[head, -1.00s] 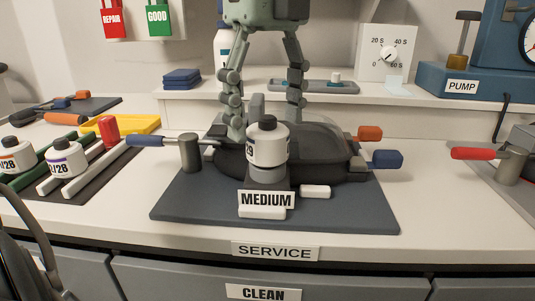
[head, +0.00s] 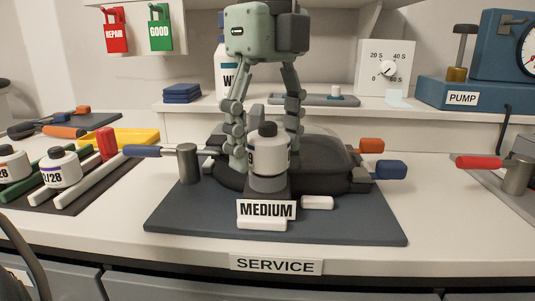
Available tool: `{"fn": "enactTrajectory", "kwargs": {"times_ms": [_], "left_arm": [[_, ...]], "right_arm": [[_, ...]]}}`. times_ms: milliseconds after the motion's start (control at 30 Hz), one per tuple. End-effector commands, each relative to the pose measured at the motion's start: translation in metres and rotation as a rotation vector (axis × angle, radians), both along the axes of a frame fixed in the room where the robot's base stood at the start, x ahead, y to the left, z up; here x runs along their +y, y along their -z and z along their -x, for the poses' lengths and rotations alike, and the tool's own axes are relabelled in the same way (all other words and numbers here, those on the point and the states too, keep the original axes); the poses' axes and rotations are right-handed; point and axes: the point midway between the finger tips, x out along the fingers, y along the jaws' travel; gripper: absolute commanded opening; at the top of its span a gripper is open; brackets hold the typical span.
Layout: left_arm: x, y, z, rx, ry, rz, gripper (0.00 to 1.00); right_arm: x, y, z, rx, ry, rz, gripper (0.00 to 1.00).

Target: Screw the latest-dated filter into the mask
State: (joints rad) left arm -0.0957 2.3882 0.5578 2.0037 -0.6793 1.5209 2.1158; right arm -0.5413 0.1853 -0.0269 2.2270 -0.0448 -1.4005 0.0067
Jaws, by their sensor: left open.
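The mask (head: 325,158) is a dark, rounded body lying on the blue-grey service mat. A white filter (head: 268,158) with a dark top knob stands upright at the mask's front; a "9" shows at the left edge of its label. I cannot tell how deep its thread sits. My left gripper (head: 266,156) points down from above with its fingers spread, one on each side of the filter; contact is unclear. Two more white filters stand on the left rack, the nearer one (head: 61,167) marked "/28" and the other (head: 13,163) cut by the frame edge. My right gripper is out of view.
A grey post with a blue-handled lever (head: 143,151) stands left of the mask. Orange (head: 371,145) and blue (head: 391,169) tabs stick out at its right. The "MEDIUM" sign (head: 267,209) and white blocks lie in front. A red-handled tool (head: 479,162) is at right.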

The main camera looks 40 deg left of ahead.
Motion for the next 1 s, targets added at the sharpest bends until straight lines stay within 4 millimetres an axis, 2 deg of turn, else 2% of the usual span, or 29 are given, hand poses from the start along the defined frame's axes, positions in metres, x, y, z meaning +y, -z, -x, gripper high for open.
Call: {"fn": "enactTrajectory", "kwargs": {"times_ms": [33, 167, 400, 533, 733, 767, 1000], "left_arm": [[0.000, 0.005, 0.000, -0.007, -0.083, -0.006, 0.69], [0.001, 0.005, 0.000, -0.008, -0.359, -0.009, 0.69], [0.000, 0.001, 0.000, -0.001, -0.720, 0.000, 0.69], [0.000, 0.000, 0.000, -0.001, -0.818, 0.000, 0.69], [0.000, 0.000, 0.000, -0.001, -0.830, 0.000, 0.69], [0.000, 0.000, 0.000, -0.001, -0.830, -0.001, 0.68], [0.000, 0.001, 0.000, -0.001, -0.828, -0.001, 0.38]], "right_arm": [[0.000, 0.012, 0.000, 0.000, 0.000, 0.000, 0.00], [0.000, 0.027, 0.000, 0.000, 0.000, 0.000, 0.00], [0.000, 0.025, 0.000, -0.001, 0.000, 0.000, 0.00], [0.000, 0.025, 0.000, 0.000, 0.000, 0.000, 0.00], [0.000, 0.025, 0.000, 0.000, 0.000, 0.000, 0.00], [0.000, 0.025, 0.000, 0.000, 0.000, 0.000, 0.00], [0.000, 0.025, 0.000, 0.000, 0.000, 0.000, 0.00]]}}
